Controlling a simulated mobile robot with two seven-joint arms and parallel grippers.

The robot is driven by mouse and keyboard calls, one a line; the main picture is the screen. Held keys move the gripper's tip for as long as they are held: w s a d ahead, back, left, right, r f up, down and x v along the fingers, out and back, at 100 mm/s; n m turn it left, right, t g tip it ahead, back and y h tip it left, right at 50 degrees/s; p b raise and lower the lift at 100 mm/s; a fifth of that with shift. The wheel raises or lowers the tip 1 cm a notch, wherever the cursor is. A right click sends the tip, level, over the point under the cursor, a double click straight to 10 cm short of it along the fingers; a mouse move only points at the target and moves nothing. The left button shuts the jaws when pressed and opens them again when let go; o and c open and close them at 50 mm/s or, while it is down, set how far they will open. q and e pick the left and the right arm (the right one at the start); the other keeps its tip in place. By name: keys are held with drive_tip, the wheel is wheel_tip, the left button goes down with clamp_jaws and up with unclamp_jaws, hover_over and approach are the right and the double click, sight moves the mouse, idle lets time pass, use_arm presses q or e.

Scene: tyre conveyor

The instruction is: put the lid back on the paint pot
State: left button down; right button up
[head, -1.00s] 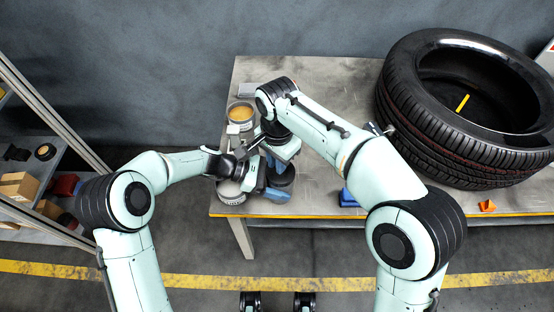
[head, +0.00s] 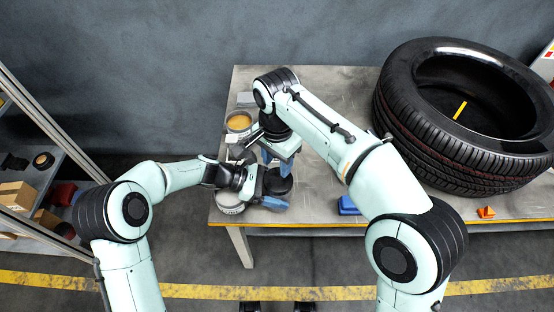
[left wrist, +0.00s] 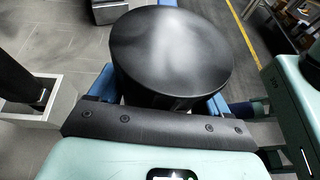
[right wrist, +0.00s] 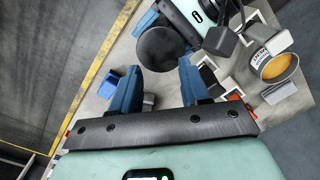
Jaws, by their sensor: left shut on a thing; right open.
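The open paint pot (head: 239,122), with orange-yellow paint inside, stands at the table's left back; it also shows in the right wrist view (right wrist: 276,66). My left gripper (head: 270,192) is shut on a black round piece (head: 281,184) with a smooth, slightly domed top, near the table's front left. That piece fills the middle of the left wrist view (left wrist: 171,50); I cannot tell whether it is the lid. My right gripper (head: 278,160) points down just behind the left one. In the right wrist view its blue fingers (right wrist: 158,92) are apart, with nothing held.
A pale labelled can (head: 230,204) stands at the front left corner, partly under my left arm. A blue object (head: 348,205) lies at the front edge. A big tyre (head: 455,150) fills the right side. A shelf (head: 70,160) stands left.

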drive_tip(key=o, duration=0.5)
drive_tip(key=shift+w+d+r+n, duration=0.1)
drive_tip(key=shift+w+d+n, duration=0.05)
drive_tip(key=shift+n, duration=0.15)
drive_tip(key=o, duration=0.4)
drive_tip(key=shift+w+d+n, duration=0.15)
drive_tip(key=shift+n, duration=0.35)
drive_tip(key=shift+w+d+r+n, duration=0.15)
drive_tip(key=shift+n, duration=0.65)
drive_tip(key=n, duration=1.8)
drive_tip(key=shift+n, duration=0.3)
drive_tip(key=n, duration=0.3)
drive_tip(key=shift+s+n, duration=0.2)
drive_tip(key=shift+n, duration=0.2)
drive_tip(key=n, duration=0.5)
drive_tip(key=shift+a, duration=0.2)
